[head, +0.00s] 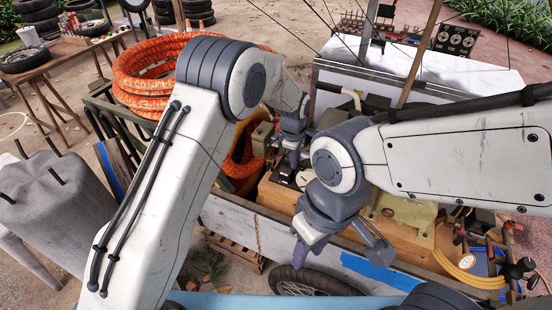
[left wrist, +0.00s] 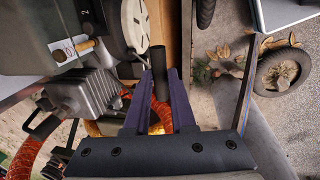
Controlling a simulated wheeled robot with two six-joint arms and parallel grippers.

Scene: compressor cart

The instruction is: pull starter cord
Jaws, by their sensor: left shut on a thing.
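My left gripper (head: 293,158) is over the cart beside the engine. In the left wrist view, its two purple fingers (left wrist: 158,85) are shut on a short black cylinder, the starter handle (left wrist: 173,84). A round pale starter cover (left wrist: 134,24) is just beyond the fingertips, on the dark engine housing (left wrist: 85,18). The round cover also shows in the head view (head: 306,178). No cord can be made out. My right gripper (head: 303,252) hangs lower, over the cart's near side; its jaw opening cannot be seen.
Orange coiled hose (head: 150,75) lies at the cart's left. A white lid or panel (head: 430,70) and an upright wooden handle (head: 420,50) stand behind. Gauges and a yellow hose (head: 465,275) are at the right. The cart's side wall (head: 240,220) and a wheel (head: 305,283) are near me.

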